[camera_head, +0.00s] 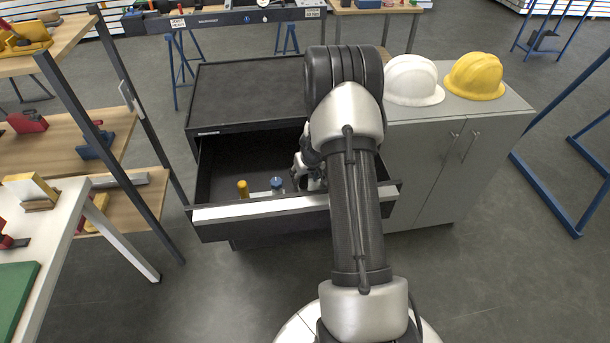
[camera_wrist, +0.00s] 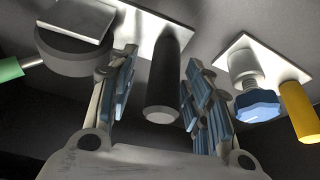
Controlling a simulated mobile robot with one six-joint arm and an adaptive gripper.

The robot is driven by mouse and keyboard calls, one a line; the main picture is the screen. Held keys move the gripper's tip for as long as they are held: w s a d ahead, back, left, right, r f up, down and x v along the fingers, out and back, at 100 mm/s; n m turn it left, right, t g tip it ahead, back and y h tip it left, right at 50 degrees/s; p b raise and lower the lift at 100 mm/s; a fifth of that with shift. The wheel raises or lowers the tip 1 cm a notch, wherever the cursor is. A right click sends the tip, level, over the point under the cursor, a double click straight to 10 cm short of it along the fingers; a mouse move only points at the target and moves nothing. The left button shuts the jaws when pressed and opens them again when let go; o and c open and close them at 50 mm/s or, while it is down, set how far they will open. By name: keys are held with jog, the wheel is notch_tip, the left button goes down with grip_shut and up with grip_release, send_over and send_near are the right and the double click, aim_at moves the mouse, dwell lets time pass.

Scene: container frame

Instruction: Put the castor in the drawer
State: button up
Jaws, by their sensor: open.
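The drawer (camera_head: 260,214) is pulled open from the dark cabinet. My gripper (camera_head: 312,184) is down inside it, partly hidden by my arm. In the wrist view my gripper (camera_wrist: 158,105) is open, its blue-padded fingers on either side of a dark cylinder (camera_wrist: 163,85) that rises from a pale plate. A gap shows left of the cylinder; I cannot tell whether the right finger touches it. A dark round piece with a silvery plate (camera_wrist: 75,22), at upper left outside the fingers, looks like the castor, but I cannot be sure. The head view does not show it clearly.
A blue knob (camera_wrist: 257,106) and a yellow cylinder (camera_wrist: 298,112) stand in the drawer beside my gripper. A green-ended piece (camera_wrist: 12,69) is at the left. The cabinet top (camera_head: 250,92) is bare. White (camera_head: 412,80) and yellow (camera_head: 475,76) helmets sit on the grey cupboard.

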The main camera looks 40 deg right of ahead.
jog(key=shift+r+p, duration=0.5)
jog(key=shift+p, duration=0.15)
jog(key=p+v, duration=0.4)
jog(key=v, duration=0.8)
jog(key=s+a+r+n+y, duration=0.2)
jog(key=a+r, duration=1.6)
jog(key=s+a+r, duration=0.2)
jog(key=s+a, duration=0.2)
jog(key=s, duration=0.3)
jog(key=s+a+r+n, duration=0.1)
jog(key=s+a+r, duration=0.2)
jog(key=s, duration=0.4)
jog(key=s+a+r+n, duration=0.1)
jog(key=s+a+r, duration=0.1)
jog(key=s+a, duration=0.2)
jog(key=s, duration=0.3)
jog(key=shift+a+r, duration=0.3)
jog(key=shift+a, duration=0.1)
jog(key=shift+s, duration=0.1)
